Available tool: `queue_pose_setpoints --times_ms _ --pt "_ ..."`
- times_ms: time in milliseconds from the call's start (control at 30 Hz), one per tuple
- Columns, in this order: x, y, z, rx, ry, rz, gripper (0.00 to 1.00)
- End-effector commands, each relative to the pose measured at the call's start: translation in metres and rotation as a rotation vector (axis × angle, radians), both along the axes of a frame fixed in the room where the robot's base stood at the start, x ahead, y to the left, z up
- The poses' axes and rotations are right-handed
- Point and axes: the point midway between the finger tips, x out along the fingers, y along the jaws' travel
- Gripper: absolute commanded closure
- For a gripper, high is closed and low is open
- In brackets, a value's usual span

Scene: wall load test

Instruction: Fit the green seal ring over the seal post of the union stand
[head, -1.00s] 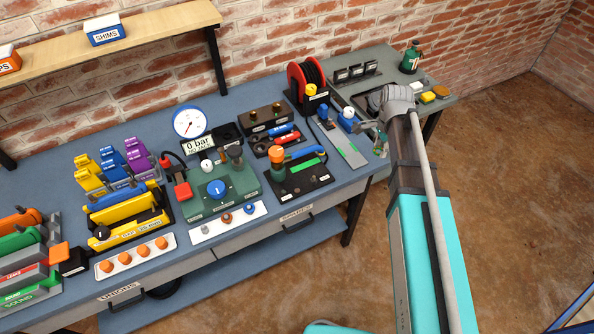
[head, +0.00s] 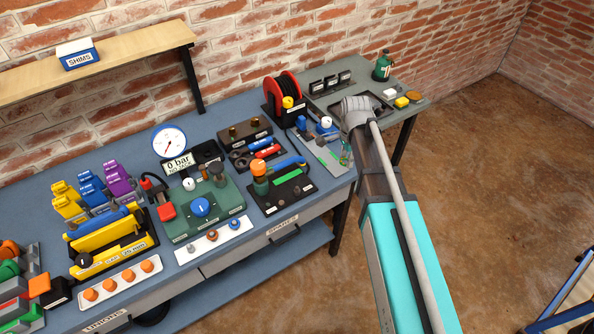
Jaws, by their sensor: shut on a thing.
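My gripper (head: 346,148) is small in the head view, at the right end of the blue bench, beside a narrow grey plate. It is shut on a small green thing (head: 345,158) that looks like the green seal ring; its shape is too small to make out. A black stand (head: 290,194) at the bench front carries an orange-topped green post (head: 259,178), a blue handle and a green strip. To its left is a green base (head: 222,210) with a blue knob and a 0 bar display. I cannot tell which is the union stand or which part is the seal post.
A red hose reel (head: 283,92) stands behind the grey plate (head: 322,150). A dark tray (head: 372,103), small blocks and a green bottle (head: 383,66) are on the grey bench to the right. Yellow, blue and purple blocks crowd the left. Open floor lies right of the bench.

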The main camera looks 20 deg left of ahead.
Motion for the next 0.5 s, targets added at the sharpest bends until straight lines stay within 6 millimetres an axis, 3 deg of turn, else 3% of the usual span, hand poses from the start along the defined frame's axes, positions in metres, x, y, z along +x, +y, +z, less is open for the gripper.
queue_pose_setpoints --times_ms 500 --pt "-0.047 0.114 -0.034 -0.001 0.001 -0.028 0.66"
